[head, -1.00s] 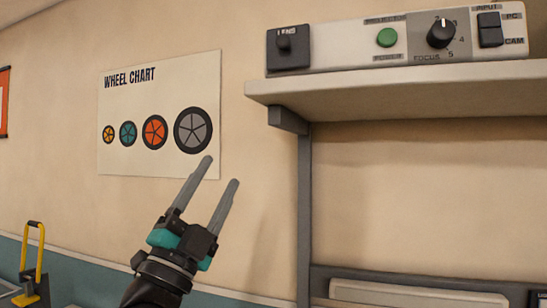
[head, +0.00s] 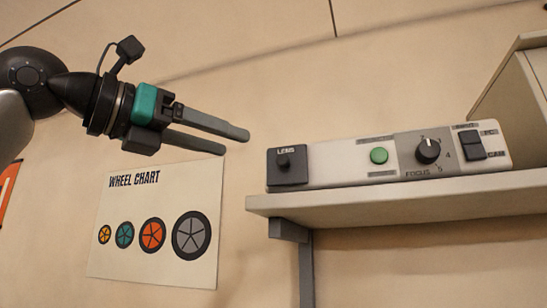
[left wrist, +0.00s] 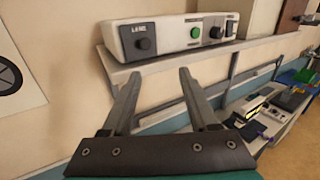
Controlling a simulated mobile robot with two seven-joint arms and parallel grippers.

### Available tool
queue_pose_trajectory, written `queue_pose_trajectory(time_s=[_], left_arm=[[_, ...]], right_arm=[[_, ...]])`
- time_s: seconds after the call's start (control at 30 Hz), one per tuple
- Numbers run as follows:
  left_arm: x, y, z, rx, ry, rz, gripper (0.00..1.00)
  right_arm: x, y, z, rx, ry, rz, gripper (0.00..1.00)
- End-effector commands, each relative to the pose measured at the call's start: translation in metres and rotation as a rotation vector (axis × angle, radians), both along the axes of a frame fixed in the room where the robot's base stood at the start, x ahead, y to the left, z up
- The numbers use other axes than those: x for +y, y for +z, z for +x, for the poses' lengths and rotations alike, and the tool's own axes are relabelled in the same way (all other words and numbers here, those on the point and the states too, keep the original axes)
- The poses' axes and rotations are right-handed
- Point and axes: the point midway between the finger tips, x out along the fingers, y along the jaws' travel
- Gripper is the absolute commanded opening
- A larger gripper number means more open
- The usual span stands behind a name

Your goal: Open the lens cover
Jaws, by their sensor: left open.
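The lens cover (head: 287,168) is a dark square plate marked LENS with a small round knob, at the left end of a white projector panel (head: 340,163). It covers that end of the panel. My left gripper (head: 237,143) is open and empty, up and to the left of the cover, apart from it, fingers pointing right. In the left wrist view the cover (left wrist: 139,41) is beyond and above the open fingers (left wrist: 158,84). My right gripper is not in view.
The panel also has a green button (head: 379,155), a focus knob (head: 428,150) and an input switch (head: 470,144). It stands on a wall shelf (head: 400,197). A wheel chart (head: 155,225) hangs on the wall below my left gripper. A cluttered bench (left wrist: 265,125) shows low right in the wrist view.

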Motion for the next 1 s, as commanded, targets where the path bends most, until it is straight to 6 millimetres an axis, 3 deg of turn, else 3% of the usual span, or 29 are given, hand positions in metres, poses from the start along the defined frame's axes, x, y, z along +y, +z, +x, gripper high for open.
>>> queue_pose_trajectory(time_s=[0.1,0.27,1.0], left_arm=[[0.018,0.011,-0.005,-0.007,0.08,0.027,0.6],[0.021,0.015,-0.001,-0.004,0.112,0.039,0.6],[-0.067,0.016,0.1,-0.004,0.107,0.036,0.6]], right_arm=[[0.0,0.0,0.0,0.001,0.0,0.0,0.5],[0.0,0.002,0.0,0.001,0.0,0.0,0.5],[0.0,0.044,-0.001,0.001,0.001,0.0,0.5]])
